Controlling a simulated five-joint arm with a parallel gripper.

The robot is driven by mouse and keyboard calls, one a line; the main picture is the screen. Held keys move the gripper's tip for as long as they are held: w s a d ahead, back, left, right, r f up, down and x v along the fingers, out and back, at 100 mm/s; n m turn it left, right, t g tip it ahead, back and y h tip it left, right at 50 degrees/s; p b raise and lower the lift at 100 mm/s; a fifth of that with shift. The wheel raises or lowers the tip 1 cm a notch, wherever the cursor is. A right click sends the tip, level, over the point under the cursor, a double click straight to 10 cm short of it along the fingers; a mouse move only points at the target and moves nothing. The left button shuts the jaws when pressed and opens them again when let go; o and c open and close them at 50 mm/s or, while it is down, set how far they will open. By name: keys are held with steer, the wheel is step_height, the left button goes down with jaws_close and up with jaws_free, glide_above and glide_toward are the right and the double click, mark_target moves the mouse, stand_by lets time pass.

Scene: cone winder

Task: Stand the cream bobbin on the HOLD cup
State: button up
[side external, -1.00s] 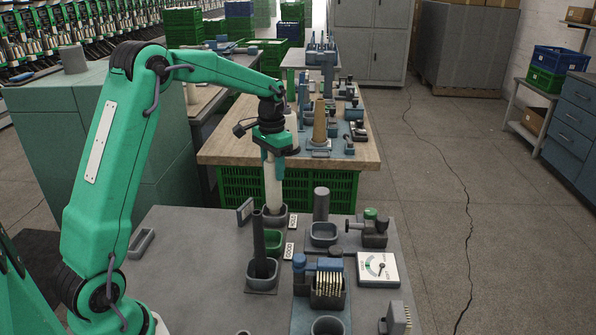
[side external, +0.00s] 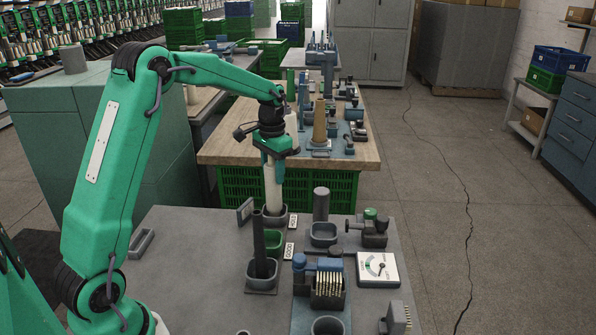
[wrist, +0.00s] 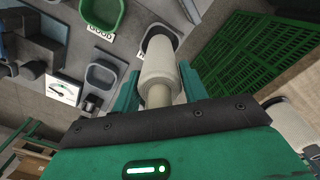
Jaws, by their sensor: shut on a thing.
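The cream bobbin (side external: 272,187) stands upright below my gripper (side external: 271,160) in the side view. My gripper is shut on its upper part. The bobbin's lower end is at a grey cup (side external: 275,216) at the back of the grey table. I cannot tell whether it rests in this cup or hangs just above it. The cup's small label (side external: 291,221) is too small to read surely. In the wrist view the bobbin (wrist: 160,66) runs from between the jaws (wrist: 158,91) towards the cup (wrist: 173,34), hiding part of it and its label.
A green cup (side external: 273,240) labelled GOOD and a grey cup with a dark upright tube (side external: 259,235) stand nearer. Another grey cup (side external: 323,234), a dark post (side external: 321,203) and a dial gauge (side external: 377,268) are to the right. The table's left part (side external: 190,250) is mostly clear.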

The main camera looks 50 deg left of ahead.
steer(key=shift+f, duration=1)
stand_by(0.5)
steer(key=o, duration=1)
steer(key=shift+r, duration=0.1)
steer(key=shift+r, duration=3.8)
